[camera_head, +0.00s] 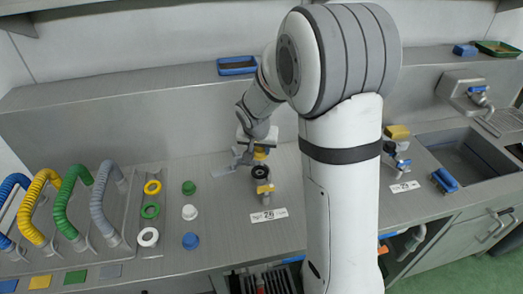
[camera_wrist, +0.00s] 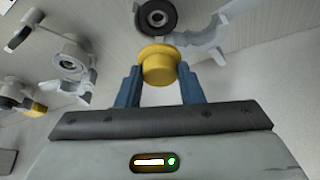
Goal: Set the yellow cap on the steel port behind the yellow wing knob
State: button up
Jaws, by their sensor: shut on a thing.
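The yellow cap (camera_head: 260,153) is held at my gripper above the counter in the head view. In the wrist view the cap (camera_wrist: 158,66) sits between the two blue fingers of my gripper (camera_wrist: 160,80), which is shut on it. In the head view a port with a black ring (camera_head: 260,172) stands just below and in front of the cap, and the yellow wing knob (camera_head: 264,188) is nearer the front. A black-ringed round part (camera_wrist: 156,17) shows beyond the cap in the wrist view. Whether cap and port touch is unclear.
Green (camera_head: 189,188), white (camera_head: 190,212) and blue caps (camera_head: 191,241) stand left of the valve, beside coloured rings (camera_head: 150,211). Several hoses (camera_head: 72,200) stand further left. Another valve (camera_head: 398,160) and a sink (camera_head: 460,155) are right. A label (camera_head: 268,215) lies in front.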

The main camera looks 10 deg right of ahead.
aim_at(259, 155)
jog(key=shift+f+b, duration=1.25)
jog(key=shift+f, duration=1.05)
jog(key=shift+f+b, duration=0.85)
jog(key=shift+b, duration=0.2)
jog(key=shift+s+b, duration=0.1)
jog(key=shift+b, duration=0.3)
jog(key=shift+f+b, duration=0.45)
jog(key=shift+b, duration=0.55)
jog(key=o, duration=1)
jog(key=shift+o, duration=0.6)
jog(key=o, duration=0.5)
